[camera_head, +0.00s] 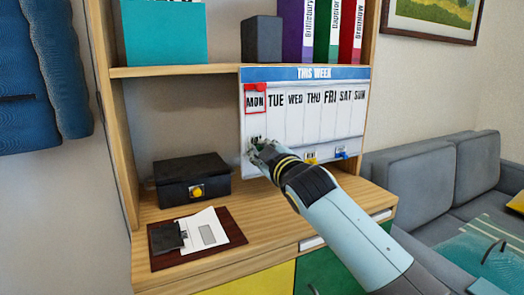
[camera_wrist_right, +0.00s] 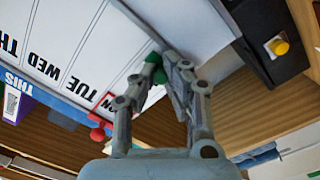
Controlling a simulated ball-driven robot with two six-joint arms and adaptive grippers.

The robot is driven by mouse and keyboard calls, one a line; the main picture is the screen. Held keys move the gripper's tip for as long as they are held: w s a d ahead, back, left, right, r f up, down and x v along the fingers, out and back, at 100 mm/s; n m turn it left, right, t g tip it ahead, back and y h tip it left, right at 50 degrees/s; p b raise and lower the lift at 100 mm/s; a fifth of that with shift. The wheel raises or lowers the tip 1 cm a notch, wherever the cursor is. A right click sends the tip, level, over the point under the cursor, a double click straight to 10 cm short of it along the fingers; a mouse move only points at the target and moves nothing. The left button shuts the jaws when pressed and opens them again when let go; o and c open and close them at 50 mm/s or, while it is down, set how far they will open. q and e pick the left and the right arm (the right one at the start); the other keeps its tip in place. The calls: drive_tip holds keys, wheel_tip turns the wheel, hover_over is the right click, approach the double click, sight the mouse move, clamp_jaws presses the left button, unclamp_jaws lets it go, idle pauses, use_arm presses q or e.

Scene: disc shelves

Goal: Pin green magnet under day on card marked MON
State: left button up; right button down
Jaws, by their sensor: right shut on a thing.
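The white week board (camera_head: 330,120), headed THIS WEEK, leans at the right of the shelf unit with day columns from MON to SUN. The red-edged MON card (camera_head: 254,103) is at the top of its left column, with a red magnet (camera_head: 262,87) at its upper edge. My right gripper (camera_head: 257,148) is at the board's lower left, below that card. In the right wrist view it is shut on the green magnet (camera_wrist_right: 154,66), close to the board's face; whether the magnet touches it I cannot tell. The fingers hide part of the magnet. My left gripper is not in view.
A yellow magnet (camera_head: 311,159) and a blue magnet (camera_head: 342,154) sit along the board's lower edge. A black box (camera_head: 190,180) with a yellow knob stands left of the board. A brown mat (camera_head: 165,262) holds papers in front.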

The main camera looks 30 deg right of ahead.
drive_tip(key=c, duration=1.4)
unclamp_jaws()
drive_tip(key=shift+o, duration=0.2)
drive_tip(key=shift+s, duration=0.1)
drive_tip(key=s+a, duration=0.1)
drive_tip(key=s, duration=1)
drive_tip(key=shift+s+a, duration=0.2)
drive_tip(key=shift+s, duration=0.2)
